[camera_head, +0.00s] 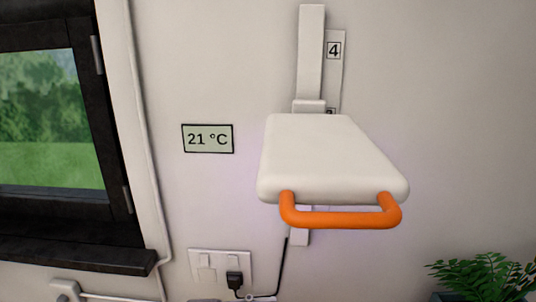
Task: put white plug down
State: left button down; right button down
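I cannot make out a white plug for certain. A white wall socket plate (221,257) is low on the wall at bottom centre. A black plug (235,281) sits at its right part, with a black cable running up to the right. A small white fitting (65,290) with a white cable is at the bottom left, cut by the frame edge; I cannot tell if it holds a plug. Neither of my grippers is in view, so what they hold is hidden.
A white block (325,155) with an orange handle (340,217) juts from a vertical white rail (311,55) with a numbered strip. A 21 °C display (208,139) hangs left of it. A dark-framed window (50,120) is at left, a green plant (485,275) at bottom right.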

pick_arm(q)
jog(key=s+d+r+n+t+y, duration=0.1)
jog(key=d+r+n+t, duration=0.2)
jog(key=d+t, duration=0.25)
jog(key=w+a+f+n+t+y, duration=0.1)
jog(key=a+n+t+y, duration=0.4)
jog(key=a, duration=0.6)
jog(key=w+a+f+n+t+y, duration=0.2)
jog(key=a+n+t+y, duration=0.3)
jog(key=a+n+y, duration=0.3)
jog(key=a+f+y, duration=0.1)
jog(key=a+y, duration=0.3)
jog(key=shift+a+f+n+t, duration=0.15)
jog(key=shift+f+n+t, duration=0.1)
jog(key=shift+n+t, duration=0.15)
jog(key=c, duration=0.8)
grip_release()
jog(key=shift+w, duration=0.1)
